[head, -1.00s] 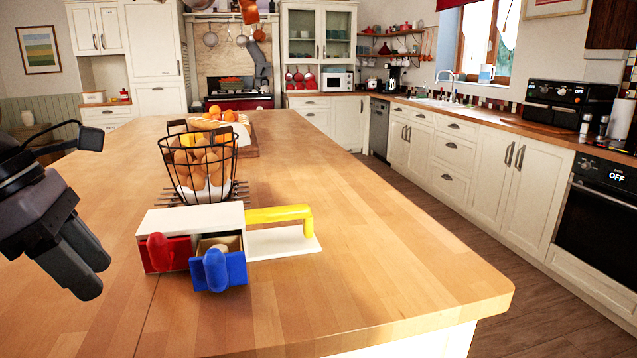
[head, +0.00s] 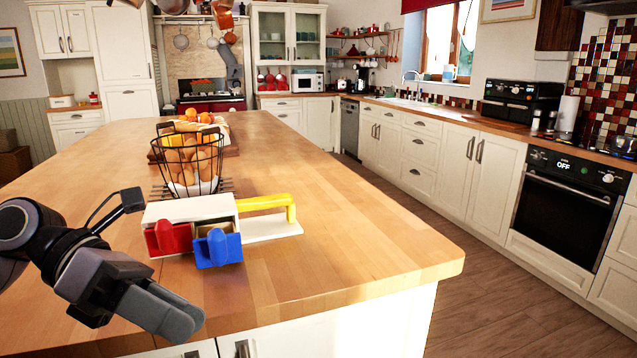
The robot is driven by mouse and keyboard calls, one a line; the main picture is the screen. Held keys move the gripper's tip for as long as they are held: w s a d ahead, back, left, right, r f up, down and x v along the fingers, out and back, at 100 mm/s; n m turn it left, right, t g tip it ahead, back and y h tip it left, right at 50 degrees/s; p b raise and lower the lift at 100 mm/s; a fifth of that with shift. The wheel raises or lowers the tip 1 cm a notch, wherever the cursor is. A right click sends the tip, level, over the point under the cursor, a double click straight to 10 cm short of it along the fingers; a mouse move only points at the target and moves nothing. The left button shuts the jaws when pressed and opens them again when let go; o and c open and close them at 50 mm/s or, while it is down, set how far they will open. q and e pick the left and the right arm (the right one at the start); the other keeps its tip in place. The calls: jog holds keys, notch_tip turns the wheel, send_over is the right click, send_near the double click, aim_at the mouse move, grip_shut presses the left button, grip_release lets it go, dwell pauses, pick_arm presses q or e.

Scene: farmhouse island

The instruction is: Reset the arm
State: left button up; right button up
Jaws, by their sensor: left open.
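My left gripper (head: 178,316) is at the lower left of the head view, over the near edge of the wooden island top. Its fingers point down and to the right and hold nothing that I can see. It is in front of and to the left of a small white box (head: 190,207) with a red drawer (head: 168,238) and a blue drawer (head: 218,248). The blue drawer is pulled out. A yellow handle (head: 266,202) stands on a white base (head: 272,228) at the box's right. My right gripper is not in view.
Oranges (head: 195,115) and bread sit on a board farther back. The island top (head: 345,225) is bare to the right. A dark oven (head: 563,205) and white cabinets line the right side.

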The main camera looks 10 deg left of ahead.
pick_arm(q)
jog(key=w+d+n+t+h+p, duration=0.2)
jog(key=w+d+n+t+h, duration=0.3)
jog(key=n+h, duration=0.45)
jog(key=w+a+f+n+t+y+p, duration=0.1)
jog(key=w+a+f+n+t+y, duration=0.1)
jog(key=f+n+t+y, duration=0.55)
jog(key=w+a+f+n+t+y, duration=0.15)
jog(key=n+t, duration=0.35)
jog(key=n, duration=0.6)
jog(key=s+f+n+g+y, duration=0.2)
jog(key=s+f+n, duration=0.3)
jog(key=f, duration=0.3)
jog(key=s+f+n+g+y+p, duration=0.1)
jog(key=s+f+n+g+y, duration=0.1)
jog(key=s+f+n+y, duration=0.3)
jog(key=s+a+f+n+g+y+p, duration=0.1)
jog(key=s+f+n+g+y, duration=0.2)
jog(key=f, duration=1)
jog(key=s+n+y, duration=0.1)
jog(key=s+n, duration=0.1)
jog(key=shift+n, duration=0.3)
